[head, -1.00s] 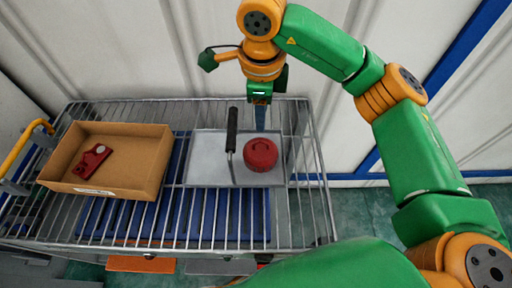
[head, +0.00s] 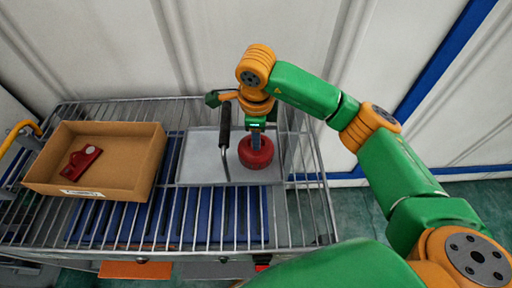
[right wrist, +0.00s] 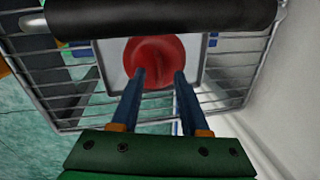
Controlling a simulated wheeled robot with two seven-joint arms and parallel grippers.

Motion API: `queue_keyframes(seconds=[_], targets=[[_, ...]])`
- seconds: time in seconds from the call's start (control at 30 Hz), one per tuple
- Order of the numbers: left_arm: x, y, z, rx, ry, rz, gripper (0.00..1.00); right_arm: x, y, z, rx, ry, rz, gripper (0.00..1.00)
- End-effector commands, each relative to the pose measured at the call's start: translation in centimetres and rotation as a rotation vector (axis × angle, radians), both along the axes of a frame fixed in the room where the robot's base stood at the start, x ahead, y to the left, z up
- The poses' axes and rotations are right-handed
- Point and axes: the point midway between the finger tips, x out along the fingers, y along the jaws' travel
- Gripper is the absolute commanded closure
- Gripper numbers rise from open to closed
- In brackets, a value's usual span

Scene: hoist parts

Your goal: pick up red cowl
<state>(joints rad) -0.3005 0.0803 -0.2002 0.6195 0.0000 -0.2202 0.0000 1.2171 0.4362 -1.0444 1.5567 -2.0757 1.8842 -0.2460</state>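The red cowl (head: 256,156) is a round, squat piece on a light grey tray (head: 200,160) on the wire cart. My right gripper (head: 257,142) reaches down from above, with its tips at the top of the cowl in the head view. In the right wrist view my right gripper (right wrist: 159,75) is open, with its two blue fingers apart and the cowl (right wrist: 157,52) showing between and beyond the tips. I cannot tell whether the fingers touch it. My left gripper is not in view.
A black-handled part (head: 223,124) with a thin metal rod stands close left of the cowl. A cardboard box (head: 128,187) on the cart's left holds a red part (head: 82,161). A wall stands behind the cart. A black bar (right wrist: 160,20) crosses the top of the right wrist view.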

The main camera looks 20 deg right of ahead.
Motion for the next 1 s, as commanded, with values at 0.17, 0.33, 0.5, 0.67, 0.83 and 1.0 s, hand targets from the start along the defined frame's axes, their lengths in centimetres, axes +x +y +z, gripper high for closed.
queue_keyframes(seconds=[0.17,0.33,0.5,0.67,0.83,1.0], targets=[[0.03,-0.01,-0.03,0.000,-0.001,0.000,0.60,-0.01,0.00,0.01,0.000,0.000,0.000,1.00],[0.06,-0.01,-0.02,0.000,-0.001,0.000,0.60,-0.01,0.01,0.02,0.000,0.000,0.000,1.00],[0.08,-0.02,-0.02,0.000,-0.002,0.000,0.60,-0.02,0.02,0.02,0.000,0.000,0.000,1.00],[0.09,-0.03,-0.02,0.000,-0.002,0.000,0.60,-0.01,0.03,0.02,0.000,0.001,0.000,1.00],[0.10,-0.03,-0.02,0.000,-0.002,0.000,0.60,-0.01,0.03,0.03,0.001,0.001,0.000,1.00],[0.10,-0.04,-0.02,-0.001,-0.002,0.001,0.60,-0.02,0.04,0.02,0.001,0.001,0.000,1.00]])
